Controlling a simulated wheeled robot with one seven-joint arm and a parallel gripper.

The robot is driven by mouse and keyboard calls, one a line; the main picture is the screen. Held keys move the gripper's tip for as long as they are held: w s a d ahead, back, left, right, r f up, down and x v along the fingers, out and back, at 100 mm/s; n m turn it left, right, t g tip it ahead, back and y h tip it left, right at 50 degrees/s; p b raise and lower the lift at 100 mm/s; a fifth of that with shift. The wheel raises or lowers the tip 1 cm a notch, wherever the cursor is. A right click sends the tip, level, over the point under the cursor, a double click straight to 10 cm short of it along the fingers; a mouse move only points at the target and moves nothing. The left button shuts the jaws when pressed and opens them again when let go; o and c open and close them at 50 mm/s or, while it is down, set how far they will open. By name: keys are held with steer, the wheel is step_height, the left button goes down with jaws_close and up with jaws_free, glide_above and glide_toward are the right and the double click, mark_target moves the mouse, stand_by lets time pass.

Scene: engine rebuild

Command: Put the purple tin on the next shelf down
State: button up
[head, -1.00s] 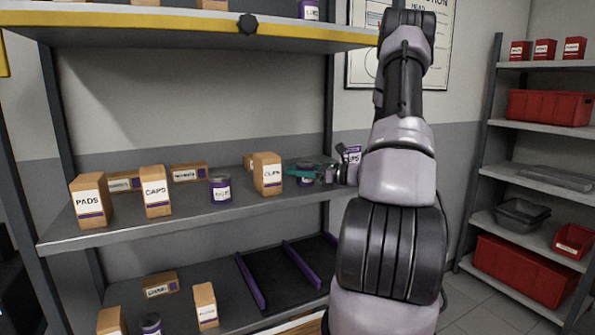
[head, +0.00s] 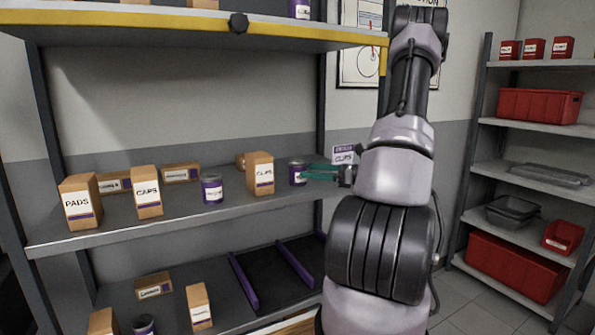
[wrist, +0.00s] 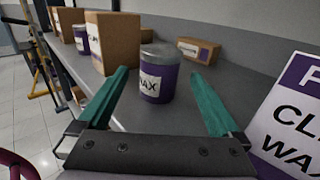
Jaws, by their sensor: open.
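A purple tin with a grey lid and a white label (head: 297,172) stands upright on the middle shelf (head: 180,222), near its right end. My gripper (head: 308,172) is open, its green fingers pointing left at the tin's right side. In the wrist view the tin, its label ending in "AX" (wrist: 158,80), shows between the lines of the two fingers (wrist: 160,74), with gaps on both sides. A second purple tin (head: 212,188) stands further left on the same shelf. The lower shelf (head: 240,318) has a dark bay (head: 268,275) between purple dividers.
A CLIPS box (head: 260,174) stands just left of the tin. CAPS (head: 146,192) and PADS (head: 80,202) boxes stand further left. A sign (wrist: 290,120) is close to the right finger. The lower shelf also holds cartons (head: 199,307) and a tin (head: 145,325). A yellow-edged shelf (head: 200,32) is above.

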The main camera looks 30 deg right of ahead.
steer(key=v, duration=0.4)
steer(key=shift+s+d, duration=0.1)
steer(key=shift+s, duration=0.05)
stand_by(0.4)
